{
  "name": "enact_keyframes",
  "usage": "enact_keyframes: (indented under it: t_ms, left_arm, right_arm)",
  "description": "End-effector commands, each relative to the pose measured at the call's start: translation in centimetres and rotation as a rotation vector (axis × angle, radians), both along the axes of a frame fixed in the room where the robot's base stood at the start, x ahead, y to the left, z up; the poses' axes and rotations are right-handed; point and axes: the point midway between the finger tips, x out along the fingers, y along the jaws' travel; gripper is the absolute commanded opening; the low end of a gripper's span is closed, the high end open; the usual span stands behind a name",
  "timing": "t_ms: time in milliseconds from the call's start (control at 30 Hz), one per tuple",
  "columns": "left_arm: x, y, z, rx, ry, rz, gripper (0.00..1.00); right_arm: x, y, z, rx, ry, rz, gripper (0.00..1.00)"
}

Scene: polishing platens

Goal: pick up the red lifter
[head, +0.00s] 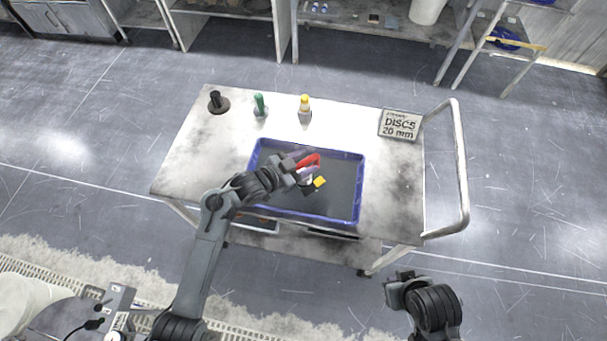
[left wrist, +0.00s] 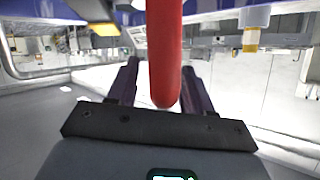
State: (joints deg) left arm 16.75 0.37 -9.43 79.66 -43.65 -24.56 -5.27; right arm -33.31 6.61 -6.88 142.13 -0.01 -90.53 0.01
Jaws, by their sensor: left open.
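The red lifter (head: 312,159) is over the blue-rimmed tray on the cart in the head view. In the left wrist view its long red handle (left wrist: 165,50) runs down from the top edge, between the two dark purple fingers. My left gripper (head: 301,164) is open around the handle, with a gap visible on both sides of it in the left wrist view (left wrist: 160,88). The lifter's far end is hidden or out of frame. My right gripper (head: 402,280) is off the cart at the lower right, and its jaw opening is unclear.
The tray (head: 362,190) has a blue rim and dark floor; a small yellow piece (head: 319,182) is beside the gripper. Behind stand a black-handled piece (head: 216,102), a green one (head: 259,104) and a yellow-topped one (head: 305,105). A discs sign (head: 401,125) lies right.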

Motion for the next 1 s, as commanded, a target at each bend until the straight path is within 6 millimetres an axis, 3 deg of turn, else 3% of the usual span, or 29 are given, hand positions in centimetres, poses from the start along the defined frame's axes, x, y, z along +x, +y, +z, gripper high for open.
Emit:
enact_keyframes:
  t_ms: [100, 433, 1000]
  left_arm:
    - [-0.01, 0.00, 0.03, 0.000, 0.000, 0.000, 0.51]
    - [-0.03, 0.02, 0.02, 0.000, 0.000, 0.000, 0.00]
    - [-0.04, 0.03, 0.02, 0.000, 0.000, 0.000, 0.00]
  right_arm:
    - [-0.01, -0.11, -0.01, -0.004, 0.000, 0.003, 0.00]
    - [-0.01, -0.25, -0.03, -0.011, 0.000, 0.007, 0.00]
    - [0.04, 0.01, 0.00, 0.000, 0.000, 0.000, 0.00]
